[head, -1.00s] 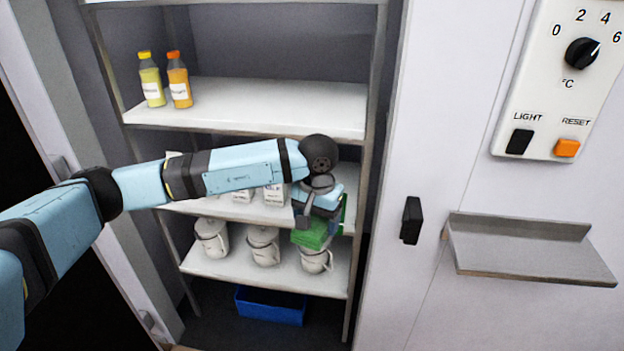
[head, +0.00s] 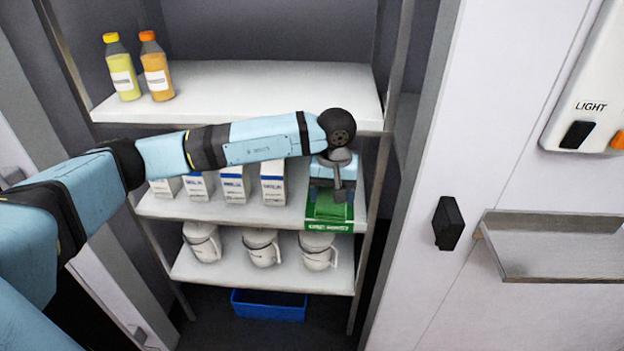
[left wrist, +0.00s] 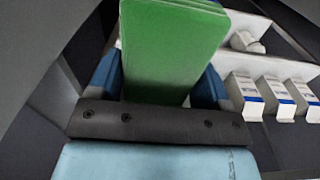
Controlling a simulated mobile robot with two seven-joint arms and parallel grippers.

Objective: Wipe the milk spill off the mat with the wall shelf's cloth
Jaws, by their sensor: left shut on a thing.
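My left gripper (head: 332,190) is shut on a green, block-like thing with pale lettering on its front (head: 329,212). It is at the right end of the middle shelf, right of the milk cartons. Whether it rests on the shelf or hangs just above it, I cannot tell. In the left wrist view the green thing (left wrist: 172,50) sits between the two blue fingers and shows layered edges at its far end. I cannot tell if it is the cloth. The wall shelf (head: 560,258) at the right looks bare. I make out no mat or spill. My right gripper is not in view.
White and blue cartons (head: 233,184) stand in a row on the middle shelf. Lidded white mugs (head: 262,248) stand below, above a blue bin (head: 268,304). Two bottles (head: 122,68) stand on the top shelf, which has free room. A rack post borders the right side.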

